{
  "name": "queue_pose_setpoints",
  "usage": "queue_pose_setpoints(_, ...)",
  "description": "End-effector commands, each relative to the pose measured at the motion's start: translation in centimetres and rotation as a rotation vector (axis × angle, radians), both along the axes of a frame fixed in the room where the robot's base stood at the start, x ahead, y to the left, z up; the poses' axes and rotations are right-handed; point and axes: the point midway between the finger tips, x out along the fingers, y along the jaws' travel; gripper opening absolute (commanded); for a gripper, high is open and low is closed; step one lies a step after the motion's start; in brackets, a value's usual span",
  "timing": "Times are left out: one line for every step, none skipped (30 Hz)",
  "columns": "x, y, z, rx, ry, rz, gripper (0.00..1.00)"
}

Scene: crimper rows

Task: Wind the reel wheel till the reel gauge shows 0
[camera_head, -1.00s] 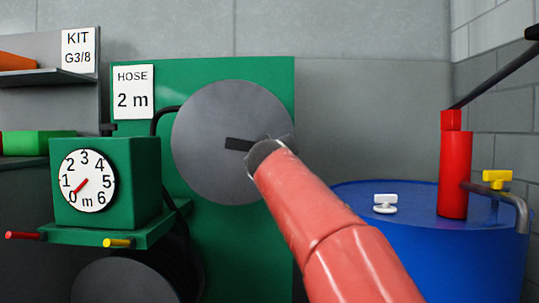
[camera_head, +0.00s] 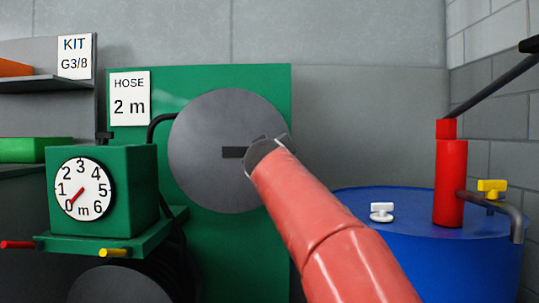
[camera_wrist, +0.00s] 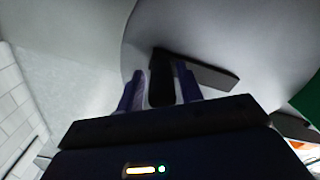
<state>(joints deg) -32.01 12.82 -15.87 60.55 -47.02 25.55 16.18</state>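The reel wheel (camera_head: 205,165) is a grey disc with a dark bar near its middle, in front of a green panel. The reel gauge (camera_head: 83,188) is a white dial numbered 0 to 6 on a green box. Its red needle points down-left, close to 0 on the side towards 1. My gripper (camera_head: 268,146) is at the wheel's right side, its fingers mostly hidden by my arm. In the wrist view, the fingers (camera_wrist: 160,88) stand on both sides of a black handle (camera_wrist: 160,80) and appear closed on it, by the wheel face (camera_wrist: 225,40).
A sign (camera_head: 129,100) reads HOSE 2 m. A blue drum (camera_head: 400,245) with a red pump (camera_head: 449,180) and yellow tap (camera_head: 491,188) stands right of my arm.

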Motion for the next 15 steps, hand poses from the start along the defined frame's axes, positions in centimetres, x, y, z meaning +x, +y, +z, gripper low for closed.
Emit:
queue_pose_setpoints(0.0, 0.0, 0.0, -0.001, 0.001, -0.001, 0.43)
queue_pose_setpoints(0.0, 0.0, -0.1, -0.001, 0.001, -0.001, 0.45)
queue_pose_setpoints(0.0, 0.0, -0.1, -0.001, 0.002, -0.001, 0.45)
queue_pose_setpoints(0.0, 0.0, -0.1, -0.001, 0.002, -0.001, 0.45)
queue_pose_setpoints(0.0, 0.0, -0.1, -0.002, 0.002, 0.0, 0.45)
queue_pose_setpoints(0.1, 0.0, -0.1, -0.002, 0.002, 0.0, 0.45)
queue_pose_setpoints(0.1, 0.0, -0.1, -0.002, 0.003, -0.001, 0.45)
queue_pose_setpoints(0.1, 0.0, -0.1, -0.002, 0.003, -0.001, 0.45)
queue_pose_setpoints(0.0, 0.0, -0.2, -0.002, 0.003, -0.001, 0.45)
queue_pose_setpoints(-0.1, 0.0, -0.2, -0.002, 0.002, 0.0, 0.45)
queue_pose_setpoints(-0.2, 0.1, -0.2, -0.002, 0.002, 0.0, 0.45)
queue_pose_setpoints(-0.6, 0.1, -0.3, -0.001, 0.002, 0.001, 0.45)
queue_pose_setpoints(-1.0, 0.1, -0.3, 0.0, 0.001, 0.002, 0.45)
queue_pose_setpoints(-1.4, 0.1, -0.3, 0.0, 0.0, 0.002, 0.45)
queue_pose_setpoints(-2.0, 0.2, -0.4, 0.0, 0.0, 0.002, 0.45)
